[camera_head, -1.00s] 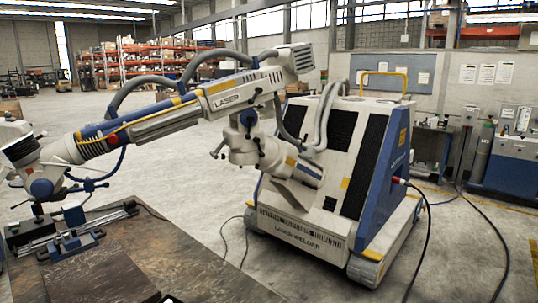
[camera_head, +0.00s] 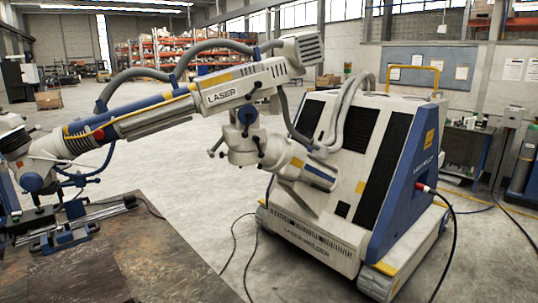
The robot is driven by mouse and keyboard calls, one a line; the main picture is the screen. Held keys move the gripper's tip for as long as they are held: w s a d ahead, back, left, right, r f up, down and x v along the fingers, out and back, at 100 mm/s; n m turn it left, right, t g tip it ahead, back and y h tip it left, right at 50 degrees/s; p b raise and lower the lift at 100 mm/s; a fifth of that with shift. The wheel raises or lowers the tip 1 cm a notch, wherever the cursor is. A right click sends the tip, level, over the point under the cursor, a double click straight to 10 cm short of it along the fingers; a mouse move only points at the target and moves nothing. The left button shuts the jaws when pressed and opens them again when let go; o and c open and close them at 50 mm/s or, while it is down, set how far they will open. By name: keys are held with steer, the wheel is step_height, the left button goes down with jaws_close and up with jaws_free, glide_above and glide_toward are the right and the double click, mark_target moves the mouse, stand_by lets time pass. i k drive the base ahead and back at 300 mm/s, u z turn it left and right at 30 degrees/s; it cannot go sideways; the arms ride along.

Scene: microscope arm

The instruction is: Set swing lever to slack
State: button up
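A white and blue laser welder (camera_head: 318,235) stands on the floor right of centre. Its long arm (camera_head: 195,101) reaches left over a bench. My gripper is not in view.
The bench (camera_head: 150,265) fills the lower left and carries a rail fixture (camera_head: 65,236) under the welder's head. Dark cables (camera_head: 236,245) lie on the floor between bench and welder. Another cable (camera_head: 452,235) runs down at the welder's right. Open floor lies behind.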

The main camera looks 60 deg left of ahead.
mark_target(261, 155)
steer(key=u, duration=0.25)
steer(key=i, duration=0.75)
steer(key=u, duration=0.85)
steer(key=i, duration=1.1)
steer(key=u, duration=0.5)
